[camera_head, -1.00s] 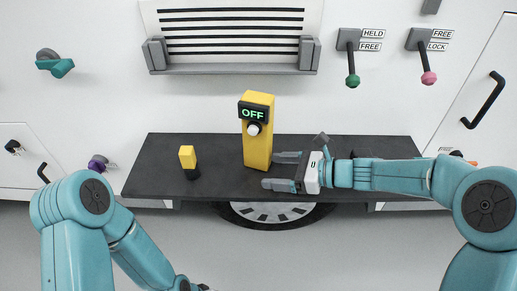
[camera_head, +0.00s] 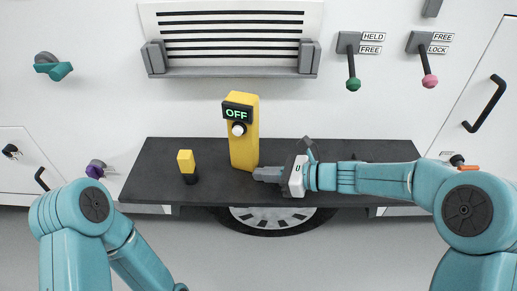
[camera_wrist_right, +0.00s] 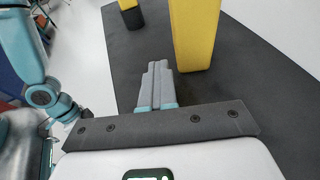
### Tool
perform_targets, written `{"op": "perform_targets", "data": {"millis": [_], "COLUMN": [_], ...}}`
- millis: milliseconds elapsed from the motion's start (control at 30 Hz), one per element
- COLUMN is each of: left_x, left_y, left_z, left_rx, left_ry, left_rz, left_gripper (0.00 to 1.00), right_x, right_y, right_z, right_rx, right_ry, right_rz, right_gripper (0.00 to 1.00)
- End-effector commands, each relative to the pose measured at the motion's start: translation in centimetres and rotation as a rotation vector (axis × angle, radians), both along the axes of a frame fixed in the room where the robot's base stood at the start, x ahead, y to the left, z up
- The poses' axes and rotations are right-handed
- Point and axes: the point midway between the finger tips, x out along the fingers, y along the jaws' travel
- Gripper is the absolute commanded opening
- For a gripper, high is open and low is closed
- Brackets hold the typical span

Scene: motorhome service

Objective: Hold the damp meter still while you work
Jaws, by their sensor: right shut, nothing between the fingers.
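The damp meter, which I take to be the tall yellow box (camera_head: 243,148) with a black display reading OFF and a white knob, stands on the dark shelf (camera_head: 330,180). Its lower part also shows in the right wrist view (camera_wrist_right: 194,35). My right gripper (camera_head: 257,173) is shut and empty, its fingertips close to the box's lower right edge; I cannot tell if they touch. In the right wrist view the closed fingers (camera_wrist_right: 157,72) point just left of the box. My left arm runs out of the bottom of the head view and its gripper is not seen.
A small yellow block with a black base (camera_head: 186,162) stands left of the box. Behind are a slatted vent (camera_head: 235,72), a green-knobbed lever (camera_head: 353,84), a pink-knobbed lever (camera_head: 429,80) and a teal turn handle (camera_head: 53,68). The shelf's left end is clear.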

Motion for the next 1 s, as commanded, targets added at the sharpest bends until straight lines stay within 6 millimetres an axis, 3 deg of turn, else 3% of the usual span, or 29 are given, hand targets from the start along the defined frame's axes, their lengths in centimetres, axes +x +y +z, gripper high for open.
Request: {"op": "perform_targets", "data": {"millis": [67,300,533,600,1000], "left_x": [0.0,0.0,0.0,0.0,0.0], "left_y": [0.0,0.0,0.0,0.0,0.0], "left_z": [0.0,0.0,0.0,0.0,0.0], "left_rx": [0.0,0.0,0.0,0.0,0.0], "left_ry": [0.0,0.0,0.0,0.0,0.0], "left_rz": [0.0,0.0,0.0,0.0,0.0], "left_gripper": [0.85,0.85,0.85,1.0,1.0], "right_x": [0.0,0.0,0.0,0.0,-0.19], "right_y": [-0.01,-0.01,-0.01,-0.01,0.0], "right_z": [0.0,0.01,0.01,0.01,0.01], "right_rx": [0.0,0.0,0.0,0.0,0.0], "right_ry": [0.0,0.0,0.0,0.0,0.0], "right_rz": [0.0,0.0,0.0,0.0,0.0], "right_gripper": [0.04,0.82,0.85,0.85,0.85]}}
